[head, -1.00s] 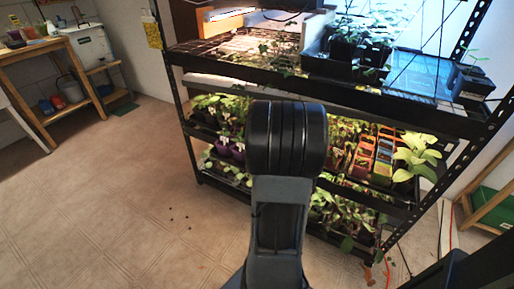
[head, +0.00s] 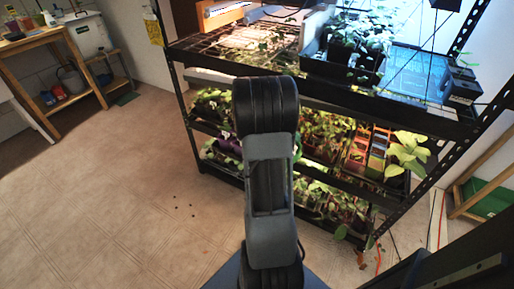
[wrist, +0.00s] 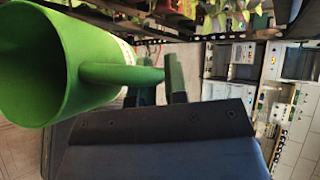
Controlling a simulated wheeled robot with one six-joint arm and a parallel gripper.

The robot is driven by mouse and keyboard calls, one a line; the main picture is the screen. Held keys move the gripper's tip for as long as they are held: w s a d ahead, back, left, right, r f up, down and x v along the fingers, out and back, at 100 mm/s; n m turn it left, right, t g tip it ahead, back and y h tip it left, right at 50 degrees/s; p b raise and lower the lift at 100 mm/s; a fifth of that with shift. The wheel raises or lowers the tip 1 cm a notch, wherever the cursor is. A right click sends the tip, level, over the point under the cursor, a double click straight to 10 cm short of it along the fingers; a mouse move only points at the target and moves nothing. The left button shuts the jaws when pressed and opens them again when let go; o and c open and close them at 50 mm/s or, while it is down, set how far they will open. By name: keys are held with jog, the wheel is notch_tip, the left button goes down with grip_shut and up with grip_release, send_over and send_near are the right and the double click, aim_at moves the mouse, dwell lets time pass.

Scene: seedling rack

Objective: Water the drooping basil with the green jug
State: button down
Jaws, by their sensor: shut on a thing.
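The green jug (wrist: 95,72) fills the left of the wrist view, its round open mouth toward the camera at the far left. My gripper (wrist: 160,82) is shut on the jug's handle (wrist: 122,74), which runs between the dark fingers. The jug looks tipped in this view, but I cannot tell its true tilt or what is inside. In the head view my arm hides the gripper and most of the jug; a green sliver (head: 298,148) beside the arm may be its edge. I cannot tell which plant is the drooping basil.
A black rack (head: 420,116) holds plants on several shelves. The middle shelf has colourful pots (head: 376,155) and a pale-leaved plant (head: 407,152) at its right end. A planter tray (head: 340,70) stands on top.

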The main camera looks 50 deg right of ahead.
jog(key=shift+w+r, duration=0.15)
jog(key=shift+r, duration=0.05)
jog(key=shift+w+r+p, duration=0.25)
jog(key=shift+p, duration=0.15)
jog(key=shift+w+a+r+n+g, duration=0.1)
jog(key=shift+w+r+n+g, duration=0.1)
jog(key=shift+n+g, duration=0.1)
jog(key=shift+w+a+r+n+g+h+p, duration=0.15)
jog(key=shift+w+r+n+g+h+p, duration=0.25)
jog(key=shift+w+r+g+p, duration=0.4)
jog(key=shift+w+a+r+p, duration=0.1)
jog(key=shift+w+p, duration=0.15)
jog(key=shift+w, duration=0.2)
jog(key=shift+w+a+r+p, duration=0.1)
jog(key=shift+w+p, duration=0.15)
jog(key=shift+w, duration=0.2)
jog(key=shift+s, duration=0.1)
jog(key=shift+s+h, duration=0.3)
jog(key=shift+w+r+n+g+p, duration=0.15)
jog(key=shift+r+n+g+p, duration=0.15)
jog(key=shift+n, duration=0.1)
jog(key=shift+w+r, duration=0.15)
jog(key=shift+w, duration=0.15)
